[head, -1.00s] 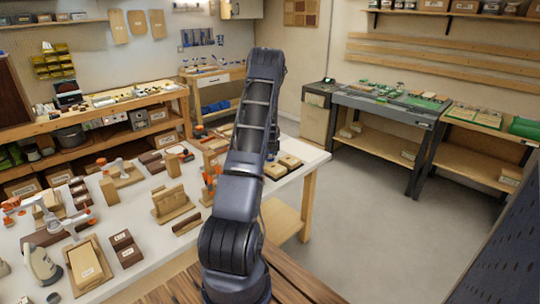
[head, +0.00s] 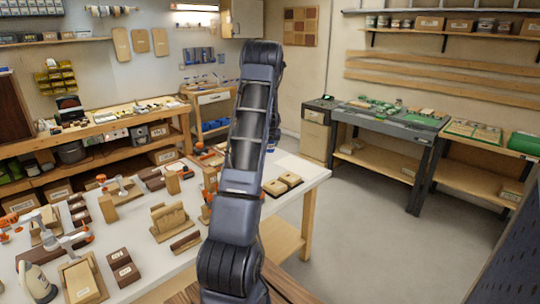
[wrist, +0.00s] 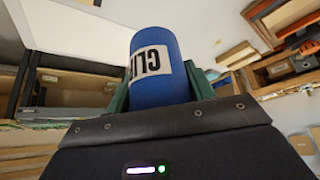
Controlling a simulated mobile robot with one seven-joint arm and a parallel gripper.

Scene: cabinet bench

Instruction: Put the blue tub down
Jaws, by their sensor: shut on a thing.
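The blue tub (wrist: 152,88) is a blue cylinder with a white label printed in black letters. It fills the middle of the wrist view. My gripper (wrist: 162,76) is shut on it, with a green finger on each side of the tub. The tub's lower part is hidden by the gripper body.
A white table (head: 157,243) at the left is crowded with wooden blocks, clamps and boxes. Two tan blocks (head: 283,184) lie near its right end. Workbenches line the walls, one with green items (head: 398,113). The floor (head: 365,230) at right is clear.

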